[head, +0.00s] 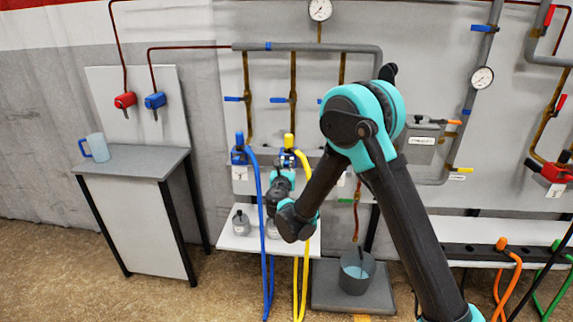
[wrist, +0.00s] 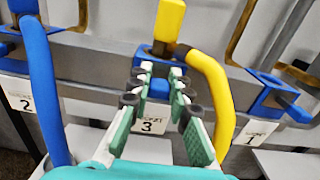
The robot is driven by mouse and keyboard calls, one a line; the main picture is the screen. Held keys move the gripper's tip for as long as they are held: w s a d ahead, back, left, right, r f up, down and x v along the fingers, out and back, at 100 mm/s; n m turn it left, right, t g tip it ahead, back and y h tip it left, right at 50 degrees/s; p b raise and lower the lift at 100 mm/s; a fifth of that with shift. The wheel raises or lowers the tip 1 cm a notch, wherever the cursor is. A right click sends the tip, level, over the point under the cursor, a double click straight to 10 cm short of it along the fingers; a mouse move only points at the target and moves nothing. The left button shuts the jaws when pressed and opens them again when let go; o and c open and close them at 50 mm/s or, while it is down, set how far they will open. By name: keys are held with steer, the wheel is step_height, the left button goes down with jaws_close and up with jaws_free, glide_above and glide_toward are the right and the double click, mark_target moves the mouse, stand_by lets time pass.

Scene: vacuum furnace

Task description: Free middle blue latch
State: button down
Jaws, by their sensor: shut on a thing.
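The middle blue latch (wrist: 159,88) sits under the yellow hose plug (wrist: 169,22), above the label marked 3 (wrist: 150,126). My gripper (wrist: 159,80) reaches up to it, with one finger on each side and the tips closed on the latch. In the head view my gripper (head: 283,174) is just below the middle blue fitting (head: 288,158), and my wrist hides much of the latch. The yellow hose (wrist: 215,85) bends down right of my fingers, and its plug is upright in the fitting.
A blue hose (wrist: 45,95) hangs close on the left at label 2 (wrist: 20,98). Another blue latch (wrist: 288,106) without a hose is on the right by label 1 (wrist: 252,135). A small white shelf (head: 234,241) with metal pots and a grey bucket (head: 356,271) are below.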

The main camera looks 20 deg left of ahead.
steer(key=c, duration=1.4)
jaws_free()
steer(key=shift+s, duration=0.1)
steer(key=v, duration=1.2)
